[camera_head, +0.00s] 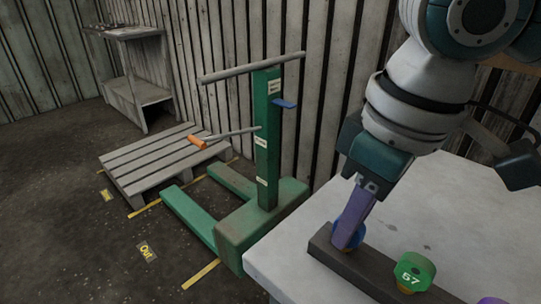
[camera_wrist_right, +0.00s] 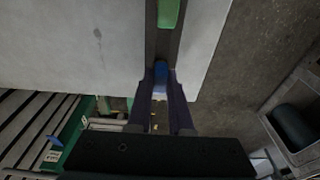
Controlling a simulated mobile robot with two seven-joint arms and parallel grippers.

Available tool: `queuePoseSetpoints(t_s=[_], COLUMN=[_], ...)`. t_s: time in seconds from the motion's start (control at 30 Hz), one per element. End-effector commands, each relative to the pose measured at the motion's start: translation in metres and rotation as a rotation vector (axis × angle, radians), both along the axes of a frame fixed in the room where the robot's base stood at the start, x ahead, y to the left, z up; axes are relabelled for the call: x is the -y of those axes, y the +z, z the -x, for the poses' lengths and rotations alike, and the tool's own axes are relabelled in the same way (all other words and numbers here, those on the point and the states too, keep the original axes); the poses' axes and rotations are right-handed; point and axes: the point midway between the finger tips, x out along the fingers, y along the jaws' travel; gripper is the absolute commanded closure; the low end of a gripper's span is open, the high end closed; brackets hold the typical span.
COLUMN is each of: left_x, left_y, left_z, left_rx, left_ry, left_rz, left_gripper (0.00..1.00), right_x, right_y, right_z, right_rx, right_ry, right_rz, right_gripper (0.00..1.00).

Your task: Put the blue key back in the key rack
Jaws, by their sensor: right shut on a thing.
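The blue key (camera_head: 347,236) is between the fingertips of my right gripper (camera_head: 352,222), at the left end of the dark key rack (camera_head: 350,270). The right gripper points down and is shut on the key. In the right wrist view the blue key (camera_wrist_right: 160,73) shows between the two fingers, in line with the rack. I cannot tell whether it is fully seated in the rack or just above it. A green key (camera_head: 416,268) marked 57 stands in the rack beside it. My left gripper is not in view.
The rack lies near the front edge of a pale table (camera_head: 420,205). A purple key (camera_head: 491,300) shows at the bottom edge. A green lifting truck (camera_head: 262,215) stands on the floor left of the table, near a wooden pallet (camera_head: 165,160). The table top behind the rack is clear.

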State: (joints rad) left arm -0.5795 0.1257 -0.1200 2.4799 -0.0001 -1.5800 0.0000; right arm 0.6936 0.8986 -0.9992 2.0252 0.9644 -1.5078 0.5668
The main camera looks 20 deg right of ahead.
Motion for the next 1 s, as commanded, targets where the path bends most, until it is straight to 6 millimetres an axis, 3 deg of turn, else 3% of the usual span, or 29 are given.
queuePoseSetpoints(t_s=[0.37, 0.4, 0.7, 1.0], left_x=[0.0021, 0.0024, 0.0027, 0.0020], left_y=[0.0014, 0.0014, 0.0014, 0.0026], left_z=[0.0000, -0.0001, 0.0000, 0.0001], left_rx=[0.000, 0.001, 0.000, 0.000], left_ry=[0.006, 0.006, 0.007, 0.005], left_rz=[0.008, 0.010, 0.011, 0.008], left_gripper=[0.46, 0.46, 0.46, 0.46], right_x=[-0.0001, -0.0001, 0.0000, 0.0002], right_y=[-0.0017, -0.0017, -0.0016, 0.0019], right_z=[0.0000, 0.0000, 0.0000, 0.0002], right_rx=[0.000, 0.000, 0.000, 0.000], right_ry=[0.000, 0.000, 0.000, 0.000], right_rz=[0.000, 0.000, 0.000, 0.000], right_gripper=[1.00, 0.80, 0.46, 0.46])
